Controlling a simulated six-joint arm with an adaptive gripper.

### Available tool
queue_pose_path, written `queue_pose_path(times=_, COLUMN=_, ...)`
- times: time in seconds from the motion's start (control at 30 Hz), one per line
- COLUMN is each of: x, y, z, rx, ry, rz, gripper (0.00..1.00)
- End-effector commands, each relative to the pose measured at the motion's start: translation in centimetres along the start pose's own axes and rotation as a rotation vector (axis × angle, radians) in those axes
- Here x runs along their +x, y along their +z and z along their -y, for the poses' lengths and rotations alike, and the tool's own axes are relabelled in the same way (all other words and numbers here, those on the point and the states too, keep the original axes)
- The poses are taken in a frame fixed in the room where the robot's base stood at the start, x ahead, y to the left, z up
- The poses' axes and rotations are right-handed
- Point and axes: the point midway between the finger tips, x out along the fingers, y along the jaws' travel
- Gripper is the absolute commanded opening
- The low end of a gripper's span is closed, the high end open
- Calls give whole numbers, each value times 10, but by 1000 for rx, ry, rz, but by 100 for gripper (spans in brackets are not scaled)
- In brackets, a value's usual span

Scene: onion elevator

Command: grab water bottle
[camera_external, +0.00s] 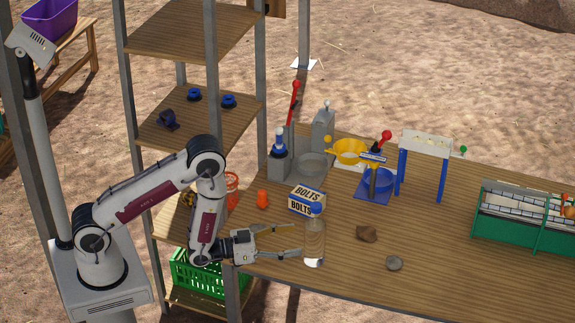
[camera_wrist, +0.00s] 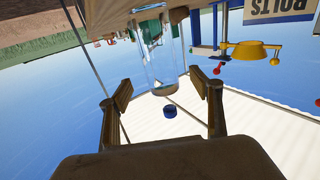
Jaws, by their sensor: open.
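The clear water bottle (camera_external: 315,240) with a blue cap stands upright near the front edge of the wooden table. My gripper (camera_external: 294,240) is open and level, just left of the bottle, with its fingers pointing at it. In the wrist view, which is upside down, the bottle (camera_wrist: 158,60) shows ahead, between the spread fingers of my gripper (camera_wrist: 163,90). A blue piece below it there looks like its cap (camera_wrist: 169,111). Nothing is held. Any contact between fingers and bottle cannot be made out.
Two brown-grey rocks (camera_external: 367,234) (camera_external: 394,263) lie to the right. A blue stand with a yellow funnel (camera_external: 351,151) is farther back. The right front table is clear.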

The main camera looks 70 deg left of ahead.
Motion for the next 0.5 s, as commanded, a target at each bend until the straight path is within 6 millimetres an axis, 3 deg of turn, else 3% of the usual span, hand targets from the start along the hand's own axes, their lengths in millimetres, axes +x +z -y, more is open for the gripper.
queue_pose_path(times=0.5, x=26, y=-2, z=0, rx=0, ry=0, rz=-1, gripper=64)
